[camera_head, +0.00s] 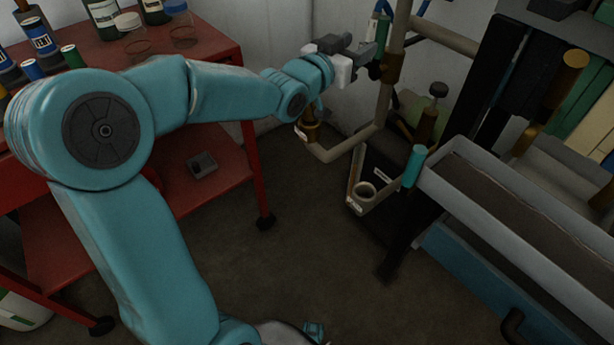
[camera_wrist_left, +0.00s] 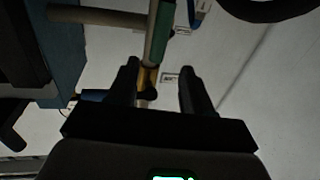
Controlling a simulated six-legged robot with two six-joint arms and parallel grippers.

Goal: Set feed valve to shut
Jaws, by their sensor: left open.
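A valve with a brass body (camera_head: 392,68) and a green lever (camera_head: 382,33) sits on the beige pipe just right of my left gripper (camera_head: 362,48). The lever stands roughly along the pipe. Which valve is the feed valve cannot be read from the labels. In the left wrist view the green lever (camera_wrist_left: 160,35) lies just beyond my open fingers (camera_wrist_left: 160,80), which hold nothing. Contact cannot be told. A second valve with a teal lever (camera_head: 413,166) stands lower right, and another brass fitting (camera_head: 308,126) sits on the pipe below the gripper.
A red cart (camera_head: 225,130) with bottles and jars stands at the left. A grey trough (camera_head: 520,215) and dark frame fill the right. Pipes (camera_head: 350,140) run close below the gripper. Open floor (camera_head: 300,240) lies between cart and trough.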

